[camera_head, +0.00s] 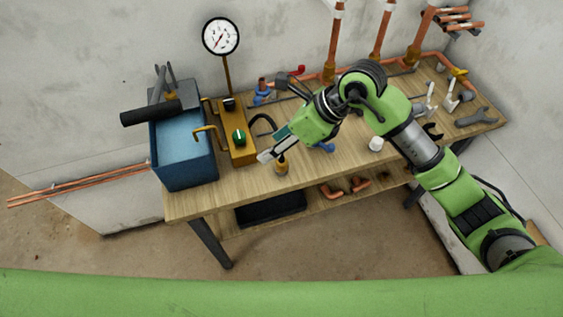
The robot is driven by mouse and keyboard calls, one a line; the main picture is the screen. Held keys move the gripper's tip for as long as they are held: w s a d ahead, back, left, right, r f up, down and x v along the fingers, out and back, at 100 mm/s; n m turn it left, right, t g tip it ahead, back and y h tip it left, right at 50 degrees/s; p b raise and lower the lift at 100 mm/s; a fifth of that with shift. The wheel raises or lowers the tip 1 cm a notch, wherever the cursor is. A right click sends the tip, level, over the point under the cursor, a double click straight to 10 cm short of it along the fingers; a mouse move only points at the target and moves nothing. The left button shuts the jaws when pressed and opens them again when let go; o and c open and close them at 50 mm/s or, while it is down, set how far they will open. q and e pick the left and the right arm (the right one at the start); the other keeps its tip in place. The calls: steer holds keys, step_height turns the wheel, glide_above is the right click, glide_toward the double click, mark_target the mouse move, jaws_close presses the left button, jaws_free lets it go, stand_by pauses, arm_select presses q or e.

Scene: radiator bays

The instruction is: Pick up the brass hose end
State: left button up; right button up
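A small brass-coloured piece (281,168), which looks like the brass hose end, stands near the front edge of the workbench. My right gripper (270,155) reaches in from the right and points down and left, with its fingertips right at the top of this piece. The fingers partly cover the piece, and I cannot tell whether they touch it or are closed on it. My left gripper is not in view.
A blue tank (184,155) and a yellow pump block (238,147) with a gauge (220,36) stand to the left. A black hose (263,122) curves behind my gripper. A white cup (376,144) and a wrench (472,117) lie to the right. Copper pipes (334,45) rise behind.

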steer(key=w+d+f+h, duration=0.2)
steer(key=d+h, duration=0.1)
steer(key=d, duration=0.3)
steer(key=p, duration=0.2)
glide_above(282, 161)
steer(key=d, duration=0.2)
steer(key=shift+t, duration=0.3)
steer(key=f, duration=0.4)
steer(key=s+f, duration=0.1)
steer(key=f, duration=0.1)
steer(key=shift+a, duration=0.15)
steer(key=shift+w+a+f, duration=0.15)
steer(key=shift+f, duration=0.4)
steer(key=shift+a+f+p, duration=0.1)
steer(key=shift+f+p, duration=0.15)
steer(key=shift+p, duration=0.15)
steer(key=p+x, duration=0.1)
steer(key=x, duration=0.2)
steer(key=shift+f+p, duration=0.25)
steer(key=shift+p, duration=0.05)
steer(key=shift+w+a+f, duration=0.2)
steer(key=shift+f, duration=0.35)
steer(key=c, duration=0.9)
